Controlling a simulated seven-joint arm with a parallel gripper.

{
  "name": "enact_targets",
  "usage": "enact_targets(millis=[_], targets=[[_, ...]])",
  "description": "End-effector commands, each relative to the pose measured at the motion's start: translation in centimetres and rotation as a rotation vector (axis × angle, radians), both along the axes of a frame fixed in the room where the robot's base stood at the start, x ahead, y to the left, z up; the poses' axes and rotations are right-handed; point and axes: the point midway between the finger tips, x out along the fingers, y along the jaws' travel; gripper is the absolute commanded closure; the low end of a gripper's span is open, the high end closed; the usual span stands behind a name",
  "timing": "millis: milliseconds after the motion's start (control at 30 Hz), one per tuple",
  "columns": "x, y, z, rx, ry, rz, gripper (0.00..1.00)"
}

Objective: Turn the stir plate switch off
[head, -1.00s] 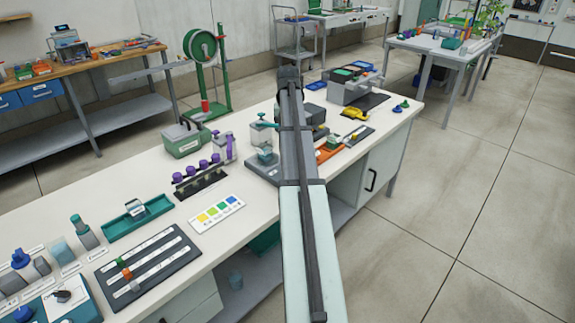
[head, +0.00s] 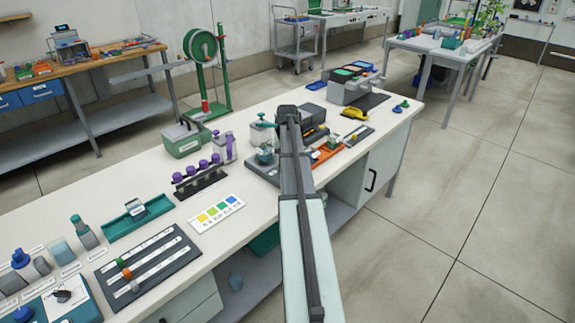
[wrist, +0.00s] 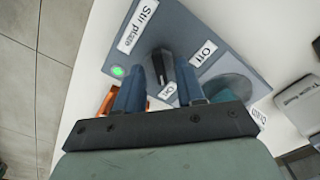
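The stir plate (wrist: 223,52) is a grey-blue box with a "Stir plate" label, "Off" and "On" labels, and a lit green lamp (wrist: 118,71). Its black switch (wrist: 160,66) stands between the two labels. My gripper (wrist: 160,82) is open, with one blue finger on each side of the switch. I cannot tell whether either finger touches it, and its exact setting is hard to read. In the head view the stir plate (head: 258,170) is on the long bench, partly behind my arm, and my fingers are hidden there.
An orange tray (head: 326,153) and a yellow tool (head: 355,113) lie to the right of my arm. A rack with purple-capped bottles (head: 203,182) and a colour card (head: 216,212) lie to the left. The bench's front edge (head: 240,247) runs below my arm.

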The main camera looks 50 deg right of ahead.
Motion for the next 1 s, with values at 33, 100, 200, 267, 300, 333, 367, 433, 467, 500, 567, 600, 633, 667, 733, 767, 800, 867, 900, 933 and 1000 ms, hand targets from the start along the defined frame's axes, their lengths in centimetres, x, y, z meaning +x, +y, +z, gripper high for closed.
enact_targets(millis=[33,100,200,267,300,333,367,433,467,500,567,600,633,667,733,767,800,867,900,933,1000], targets=[[-0.02,0.02,-0.35,0.001,0.001,0.000,0.62],[-0.02,0.02,-0.60,0.001,0.001,0.000,0.62],[-0.01,0.01,-0.75,0.001,0.001,0.000,0.62],[-0.01,0.01,-0.77,0.000,0.000,0.000,0.62],[-0.01,0.01,-0.77,0.000,0.000,0.000,0.62],[-0.01,0.01,-0.76,0.000,0.000,0.000,0.62],[-0.01,0.01,-0.75,0.000,0.000,0.000,0.62],[-0.01,0.01,-0.75,0.000,0.000,0.000,0.62],[-0.01,0.01,-0.75,0.000,0.000,0.000,0.65],[-0.01,0.01,-0.74,0.000,0.000,0.000,0.68],[-0.01,0.01,-0.74,0.000,0.000,0.000,0.74],[-0.01,0.01,-0.74,0.000,0.000,0.000,0.78],[-0.01,0.01,-0.74,0.000,0.000,0.000,0.81],[-0.01,0.01,-0.74,0.000,0.000,0.000,0.84],[-0.01,0.01,-0.73,0.000,0.000,0.000,0.90],[-0.01,0.01,-0.73,0.000,0.000,0.000,0.93],[-0.01,0.01,-0.73,0.000,0.000,0.000,0.97],[-0.01,0.01,-0.73,0.000,0.000,0.000,1.00],[-0.01,0.01,-0.73,0.000,0.000,0.000,1.00],[-0.01,0.01,-0.73,0.000,0.000,0.000,1.00],[-0.01,0.01,-0.73,0.000,0.000,0.000,1.00]])
